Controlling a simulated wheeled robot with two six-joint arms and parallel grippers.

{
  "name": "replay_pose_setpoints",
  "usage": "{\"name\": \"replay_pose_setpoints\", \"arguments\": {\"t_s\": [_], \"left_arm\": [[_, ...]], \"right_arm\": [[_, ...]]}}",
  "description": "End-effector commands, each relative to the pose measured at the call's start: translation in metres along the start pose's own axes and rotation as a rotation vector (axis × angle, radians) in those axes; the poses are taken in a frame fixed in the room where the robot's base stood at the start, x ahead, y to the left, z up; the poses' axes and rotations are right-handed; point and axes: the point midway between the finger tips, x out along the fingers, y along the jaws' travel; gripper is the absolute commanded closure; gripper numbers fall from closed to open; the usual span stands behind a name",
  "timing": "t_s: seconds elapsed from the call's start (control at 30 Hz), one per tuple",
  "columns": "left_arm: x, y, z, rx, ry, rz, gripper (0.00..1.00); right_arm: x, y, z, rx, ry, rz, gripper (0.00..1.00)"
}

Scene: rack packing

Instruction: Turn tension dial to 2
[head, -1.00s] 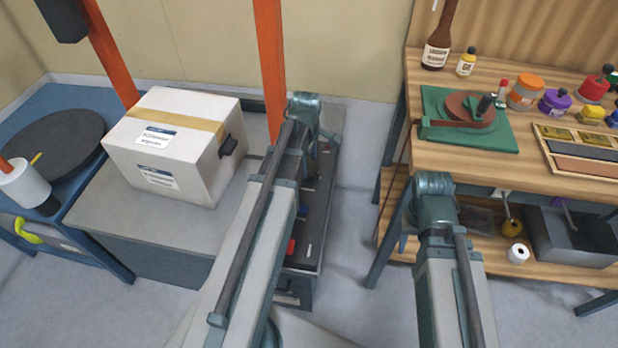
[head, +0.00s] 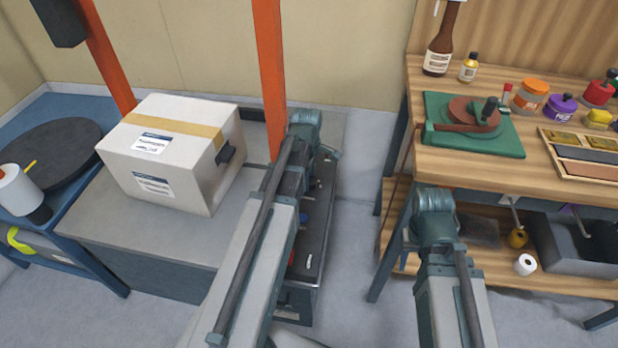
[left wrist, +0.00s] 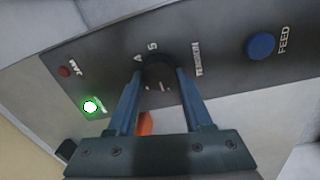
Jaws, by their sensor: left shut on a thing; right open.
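The tension dial (left wrist: 158,70) is a round dark knob on a dark grey control panel (left wrist: 215,68) in the left wrist view. Small numerals stand around it; a 5 and perhaps a 4 show above it. My left gripper (left wrist: 160,78) is shut on the dial, one blue finger on each side. The dial's pointer and exact setting cannot be made out. In the head view my left arm covers the dial and most of the panel. My right arm is near the bench's left edge; its fingers do not show.
The panel also has a blue FEED button (left wrist: 261,46), a lit green button (left wrist: 90,106) and a small red one (left wrist: 64,71). A white box (head: 178,150) sits on the machine table beside an orange upright (head: 268,70). A wooden bench (head: 460,170) stands right.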

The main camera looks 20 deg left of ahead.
Motion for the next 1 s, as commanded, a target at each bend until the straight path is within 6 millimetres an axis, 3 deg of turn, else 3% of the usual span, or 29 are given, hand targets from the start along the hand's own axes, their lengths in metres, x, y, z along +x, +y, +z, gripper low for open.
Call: {"name": "replay_pose_setpoints", "arguments": {"t_s": [0.1, 0.47, 1.0], "left_arm": [[0.0, 0.0002, -0.0001, 0.0, 0.0, 0.001, 1.0], [0.0001, 0.0006, -0.0003, 0.083, -0.006, 0.001, 1.0], [0.0003, 0.0026, -0.0008, 0.516, -0.032, 0.002, 1.0]], "right_arm": [[0.0, 0.0, 0.0, 0.0, 0.0, 0.0, 0.5], [0.0001, 0.0, 0.0, 0.0, 0.0, 0.0, 0.5], [0.0001, 0.0, 0.0, 0.0, 0.0, 0.0, 0.5]]}}
